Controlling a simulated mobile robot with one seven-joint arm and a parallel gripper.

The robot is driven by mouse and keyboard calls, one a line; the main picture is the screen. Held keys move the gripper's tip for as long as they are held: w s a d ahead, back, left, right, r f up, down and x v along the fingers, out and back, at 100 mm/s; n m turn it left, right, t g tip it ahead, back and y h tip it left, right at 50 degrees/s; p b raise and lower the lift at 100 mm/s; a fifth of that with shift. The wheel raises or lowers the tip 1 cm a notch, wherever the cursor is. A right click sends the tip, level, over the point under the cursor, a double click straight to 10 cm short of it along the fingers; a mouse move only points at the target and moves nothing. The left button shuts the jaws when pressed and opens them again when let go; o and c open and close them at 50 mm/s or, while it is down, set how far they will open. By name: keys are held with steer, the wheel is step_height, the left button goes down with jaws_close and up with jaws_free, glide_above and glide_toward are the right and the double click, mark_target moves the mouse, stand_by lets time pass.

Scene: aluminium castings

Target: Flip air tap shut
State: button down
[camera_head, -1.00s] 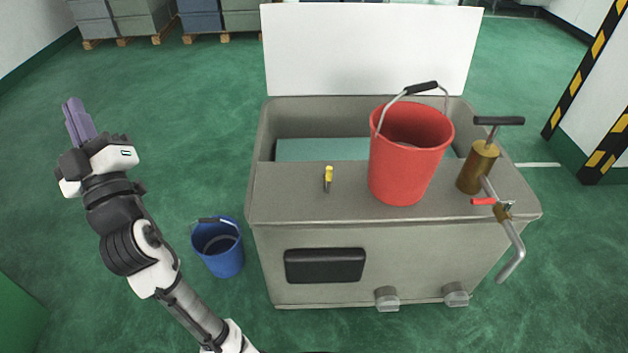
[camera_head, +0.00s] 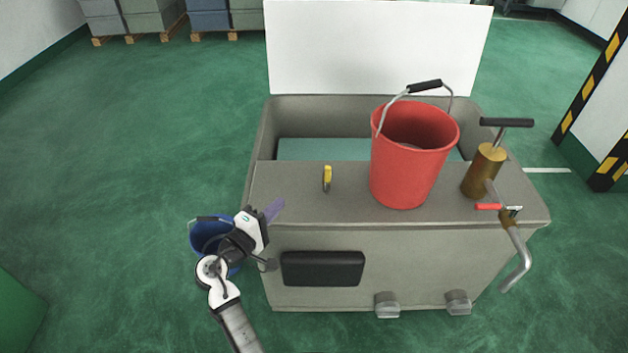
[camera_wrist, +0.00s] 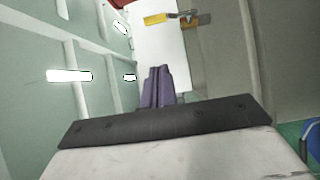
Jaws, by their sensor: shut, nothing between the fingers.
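The air tap has a red lever (camera_head: 488,207) and a small brass body (camera_head: 508,214). It sits on the pipe below a brass hand pump (camera_head: 484,172) at the right front of the grey cart. A bent grey outlet pipe (camera_head: 519,262) hangs below it. The red lever lies roughly level, pointing left, across the line of the pipe. My gripper (camera_head: 276,208), with purple fingers, is shut and empty at the cart's front left edge, far left of the tap. Its fingers (camera_wrist: 158,88) also show in the wrist view, closed together. The tap is not recognisable in the wrist view.
A red bucket (camera_head: 408,172) stands on the cart top (camera_head: 290,207) between my gripper and the pump. A small yellow-handled tool (camera_head: 327,178) lies to its left. A blue bucket (camera_head: 205,236) is on the floor behind my arm. A striped post (camera_head: 590,85) stands far right.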

mark_target(327, 181)
steer(key=s+d+p+x, duration=0.1)
steer(key=p+x, duration=0.3)
steer(key=x, duration=0.8)
steer(key=shift+d, duration=0.9)
steer(key=shift+w, duration=0.15)
steer(key=shift+d+r, duration=0.1)
steer(key=shift+d+m, duration=0.15)
steer(key=shift+m, duration=0.15)
